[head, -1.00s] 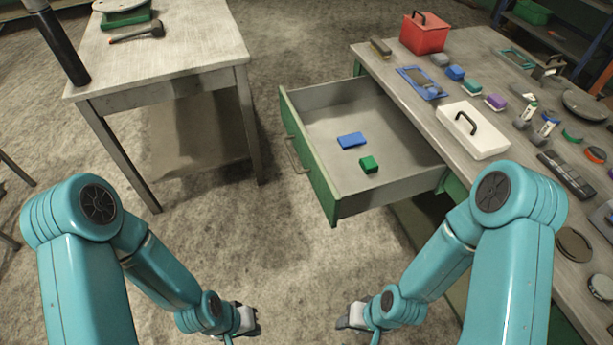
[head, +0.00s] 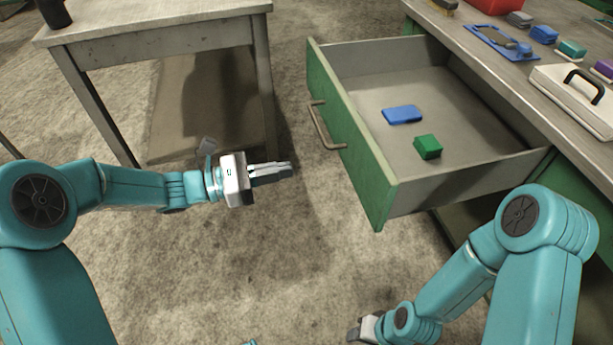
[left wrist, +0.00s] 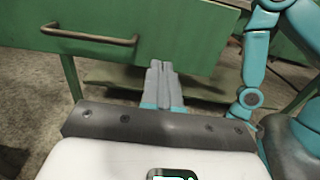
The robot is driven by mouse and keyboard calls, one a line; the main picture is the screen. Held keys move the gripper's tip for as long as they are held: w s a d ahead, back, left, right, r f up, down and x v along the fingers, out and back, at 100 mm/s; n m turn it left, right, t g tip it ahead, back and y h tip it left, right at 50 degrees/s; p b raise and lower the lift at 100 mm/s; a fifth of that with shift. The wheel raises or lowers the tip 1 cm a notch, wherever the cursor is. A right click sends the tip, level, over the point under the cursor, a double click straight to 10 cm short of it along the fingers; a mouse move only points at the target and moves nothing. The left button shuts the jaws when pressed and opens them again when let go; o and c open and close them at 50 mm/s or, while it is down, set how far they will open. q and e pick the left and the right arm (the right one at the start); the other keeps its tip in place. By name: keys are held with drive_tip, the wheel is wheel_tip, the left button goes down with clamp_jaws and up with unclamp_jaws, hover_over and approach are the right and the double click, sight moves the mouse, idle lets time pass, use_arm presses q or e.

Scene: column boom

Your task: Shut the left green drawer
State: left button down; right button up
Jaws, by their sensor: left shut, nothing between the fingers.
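The green drawer (head: 350,140) stands pulled out from the workbench, its front facing left with a metal bar handle (head: 326,126). A blue block (head: 402,115) and a green block (head: 428,147) lie inside it. My left gripper (head: 290,170) is shut and empty, left of the drawer front and apart from it, pointing toward it. In the left wrist view the shut fingers (left wrist: 160,68) show before the green front (left wrist: 190,35), with the handle (left wrist: 90,37) to their upper left. My right gripper (head: 358,330) hangs low near the bottom edge; its fingers are too small to judge.
The workbench top (head: 490,65) on the right holds a white case (head: 575,95), a blue tray (head: 500,42) and several small items. A separate table (head: 160,30) stands at the upper left. Open floor lies between that table and the drawer.

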sight(355, 159)
use_arm(q)
drive_tip(key=b+x, duration=0.1)
drive_tip(key=x, duration=0.6)
drive_tip(key=b+x, duration=0.1)
drive_tip(key=x, duration=0.3)
drive_tip(key=shift+s+d+f+b, duration=0.2)
drive_tip(key=shift+d+b, duration=0.1)
drive_tip(key=shift+w+d+r, duration=0.1)
drive_tip(key=shift+w+d, duration=0.1)
drive_tip(key=shift+d, duration=0.35)
use_arm(e)
wheel_tip(355, 159, down, 3)
drive_tip(key=shift+r, duration=0.1)
